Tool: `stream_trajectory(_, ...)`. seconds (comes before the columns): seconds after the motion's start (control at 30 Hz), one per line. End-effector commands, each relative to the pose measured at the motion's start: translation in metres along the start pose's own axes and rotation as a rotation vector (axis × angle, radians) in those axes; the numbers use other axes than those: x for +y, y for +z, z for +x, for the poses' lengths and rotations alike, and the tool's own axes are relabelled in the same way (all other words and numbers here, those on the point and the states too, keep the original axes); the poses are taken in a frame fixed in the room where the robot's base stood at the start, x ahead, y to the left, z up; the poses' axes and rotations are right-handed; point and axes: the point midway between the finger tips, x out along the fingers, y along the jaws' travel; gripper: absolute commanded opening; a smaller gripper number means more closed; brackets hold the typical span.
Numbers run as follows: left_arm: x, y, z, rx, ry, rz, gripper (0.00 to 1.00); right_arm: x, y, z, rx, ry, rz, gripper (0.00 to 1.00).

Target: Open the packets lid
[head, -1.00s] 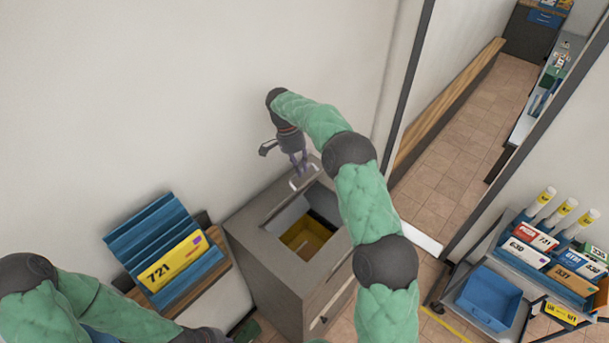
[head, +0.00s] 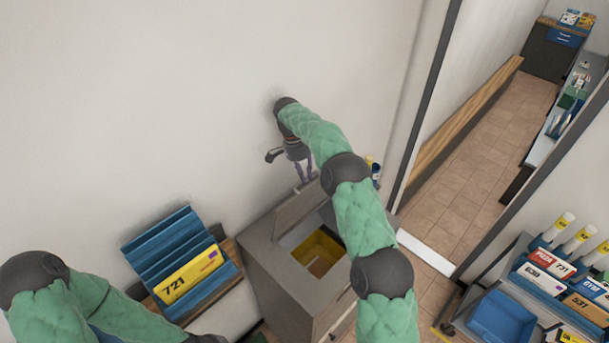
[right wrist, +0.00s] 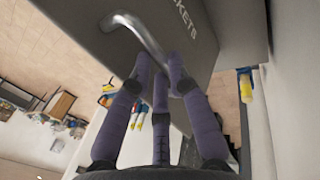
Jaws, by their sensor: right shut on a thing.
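The packets lid (head: 299,207) is a grey-brown panel on the top of a grey cabinet (head: 280,262). It stands raised at a tilt, and the opening in front of it shows a yellow inside (head: 318,250). In the right wrist view the lid (right wrist: 198,48) carries partly hidden lettering and a bent metal handle (right wrist: 143,33). My right gripper (head: 304,178) is at the lid's upper edge. In the right wrist view its purple fingers (right wrist: 160,68) are closed around the handle. My left arm shows at lower left, but its gripper is out of view.
A blue sorter (head: 172,240) with a yellow 721 packet (head: 190,273) stands left of the cabinet. A cart with a blue bin (head: 500,318) and several numbered packets is at right. The wall is close behind the lid. A doorway opens at right.

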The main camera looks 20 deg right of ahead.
Motion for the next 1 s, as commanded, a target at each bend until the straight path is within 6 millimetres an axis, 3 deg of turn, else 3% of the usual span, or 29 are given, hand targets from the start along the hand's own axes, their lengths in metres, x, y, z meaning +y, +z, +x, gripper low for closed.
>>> stream_trajectory(0.03, 0.000, 0.000, 0.001, 0.000, 0.000, 0.000, 0.00, -0.002, 0.005, 0.017, -0.012, 0.022, -0.011, 0.25)
stream_trajectory(0.1, 0.000, 0.000, 0.001, 0.000, 0.000, 0.000, 0.00, -0.002, 0.005, 0.016, -0.012, 0.022, -0.010, 0.43)
stream_trajectory(0.5, 0.000, 0.000, 0.000, 0.000, 0.000, 0.000, 0.00, 0.000, 0.003, 0.005, -0.005, 0.012, -0.006, 0.43)
stream_trajectory(1.0, 0.000, 0.000, 0.000, 0.000, 0.000, 0.000, 0.00, 0.021, 0.002, -0.068, -0.007, 0.014, -0.008, 0.43)
